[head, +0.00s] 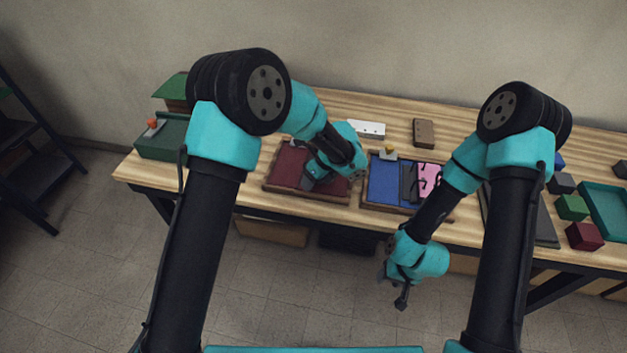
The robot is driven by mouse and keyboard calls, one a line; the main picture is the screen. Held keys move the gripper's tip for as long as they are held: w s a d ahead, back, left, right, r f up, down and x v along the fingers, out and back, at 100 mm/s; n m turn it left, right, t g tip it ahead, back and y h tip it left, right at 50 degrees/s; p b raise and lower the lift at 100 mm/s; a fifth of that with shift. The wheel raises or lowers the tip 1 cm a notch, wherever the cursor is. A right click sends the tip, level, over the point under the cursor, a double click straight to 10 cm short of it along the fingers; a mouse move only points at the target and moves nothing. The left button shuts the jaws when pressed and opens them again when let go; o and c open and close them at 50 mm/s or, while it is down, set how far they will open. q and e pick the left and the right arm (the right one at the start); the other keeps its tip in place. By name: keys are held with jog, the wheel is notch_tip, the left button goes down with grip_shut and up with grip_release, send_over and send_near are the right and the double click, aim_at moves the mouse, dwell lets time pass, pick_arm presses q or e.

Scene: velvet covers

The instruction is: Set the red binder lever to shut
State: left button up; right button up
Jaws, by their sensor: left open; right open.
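The red binder (283,169) lies on the table left of centre, a dark red panel in a brown wooden frame. My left gripper (308,181) is open over the right half of the red binder. The gripper and wrist cover part of that binder, and I cannot make out its lever or how it is set. Whether the fingers touch anything is too small to tell. My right gripper (402,297) is open and empty, hanging in front of the table's front edge.
A green box (163,143) with an orange knob (152,123) is at the left end. Coloured blocks (572,207) and a teal tray (606,196) are at the right.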

pick_arm(q)
jog(key=shift+r, duration=0.15)
jog(key=v, duration=1.7)
